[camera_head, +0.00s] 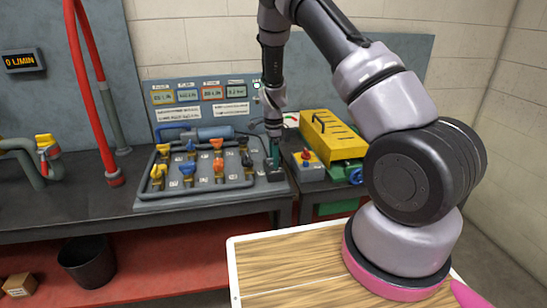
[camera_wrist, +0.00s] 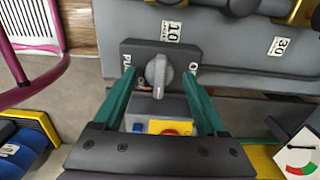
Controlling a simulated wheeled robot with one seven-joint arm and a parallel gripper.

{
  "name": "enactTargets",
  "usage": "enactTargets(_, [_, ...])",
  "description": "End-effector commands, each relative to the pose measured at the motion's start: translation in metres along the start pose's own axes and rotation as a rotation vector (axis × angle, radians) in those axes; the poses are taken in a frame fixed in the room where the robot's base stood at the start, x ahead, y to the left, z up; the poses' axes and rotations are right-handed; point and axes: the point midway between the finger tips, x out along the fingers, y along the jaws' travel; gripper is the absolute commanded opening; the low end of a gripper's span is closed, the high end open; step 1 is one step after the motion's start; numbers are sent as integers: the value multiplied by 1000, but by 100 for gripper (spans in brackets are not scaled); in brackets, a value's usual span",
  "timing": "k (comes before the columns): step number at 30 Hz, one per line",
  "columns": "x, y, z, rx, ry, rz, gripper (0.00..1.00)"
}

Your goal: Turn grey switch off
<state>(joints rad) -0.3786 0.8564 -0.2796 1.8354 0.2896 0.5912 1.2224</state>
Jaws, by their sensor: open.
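The grey switch (camera_wrist: 161,74) is a rotary knob on a dark plate (camera_wrist: 130,50) marked "PUMP", seen in the wrist view. Its raised grip stands nearly upright in the picture. Small lettering lies to its left and right, partly covered. My gripper (camera_wrist: 159,73) is open, with one teal finger on each side of the knob and a gap on both sides. In the head view my gripper (camera_head: 273,155) points down at the right end of the grey valve panel (camera_head: 160,205); the knob is hidden there.
A small box with a red button (camera_head: 307,155) and a yellow case (camera_head: 330,135) stand close to the right of my gripper. Orange, yellow and black valve handles (camera_head: 217,145) rise from the panel to the left. A dial gauge (camera_wrist: 299,160) shows at the wrist view's lower right.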

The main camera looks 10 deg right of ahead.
Motion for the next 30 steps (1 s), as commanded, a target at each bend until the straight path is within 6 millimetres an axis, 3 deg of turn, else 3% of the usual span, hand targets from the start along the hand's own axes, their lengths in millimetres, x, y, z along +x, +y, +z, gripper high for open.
enactTargets(4, [0, 0, 0, 0, 0, 0, 74])
enactTargets(5, [0, 0, 0, 0, 0, 0, 71])
enactTargets(9, [0, 0, 0, 0, 0, 0, 17])
enactTargets(11, [0, 0, 0, 0, 0, 0, 0])
enactTargets(20, [0, 0, 0, -29, 0, 0, 0])
enactTargets(30, [0, 0, 0, -234, -1, 1, 0])
